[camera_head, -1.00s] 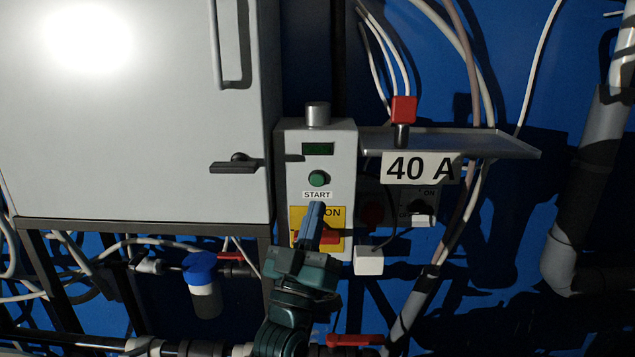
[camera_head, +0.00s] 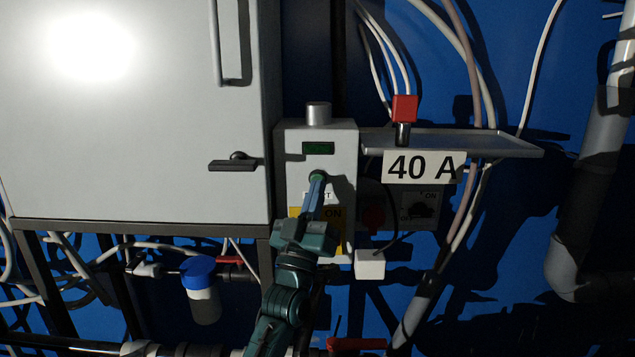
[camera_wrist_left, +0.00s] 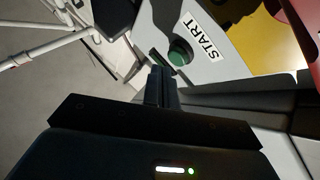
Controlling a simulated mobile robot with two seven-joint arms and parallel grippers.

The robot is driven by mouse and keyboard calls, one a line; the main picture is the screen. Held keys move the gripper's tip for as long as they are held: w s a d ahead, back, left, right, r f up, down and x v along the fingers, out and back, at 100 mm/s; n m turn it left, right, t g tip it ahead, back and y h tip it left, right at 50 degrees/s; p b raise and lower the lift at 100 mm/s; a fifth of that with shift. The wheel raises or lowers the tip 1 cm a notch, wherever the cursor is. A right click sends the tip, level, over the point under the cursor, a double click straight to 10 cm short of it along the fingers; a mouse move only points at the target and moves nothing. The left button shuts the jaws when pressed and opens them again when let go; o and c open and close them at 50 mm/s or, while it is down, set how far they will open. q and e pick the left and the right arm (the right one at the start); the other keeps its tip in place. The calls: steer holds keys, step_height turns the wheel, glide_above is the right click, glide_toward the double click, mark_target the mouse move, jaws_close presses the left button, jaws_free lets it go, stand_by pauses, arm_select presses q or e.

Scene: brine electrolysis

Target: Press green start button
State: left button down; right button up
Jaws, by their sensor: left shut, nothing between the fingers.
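The green start button (camera_head: 318,175) is on the front of a grey control box (camera_head: 343,143), below a small green display (camera_head: 318,148). My left gripper (camera_head: 316,184) is shut and empty. Its fingertips overlap the lower part of the button in the head view. In the left wrist view the green button (camera_wrist_left: 180,52) lies just beyond the tips of my left gripper (camera_wrist_left: 158,70), beside the START label (camera_wrist_left: 201,36). I cannot tell whether the tips touch the button. My right gripper is not in view.
A grey cabinet with a black handle (camera_head: 233,164) stands left of the box. A metal shelf (camera_head: 490,144) with a 40 A sign (camera_head: 424,168) and a red connector (camera_head: 404,108) is to the right.

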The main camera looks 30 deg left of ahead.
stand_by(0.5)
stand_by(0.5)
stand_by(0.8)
arm_select(q)
steer(key=shift+w, duration=0.15)
steer(key=shift+w+a, duration=0.2)
steer(key=shift+w, duration=0.05)
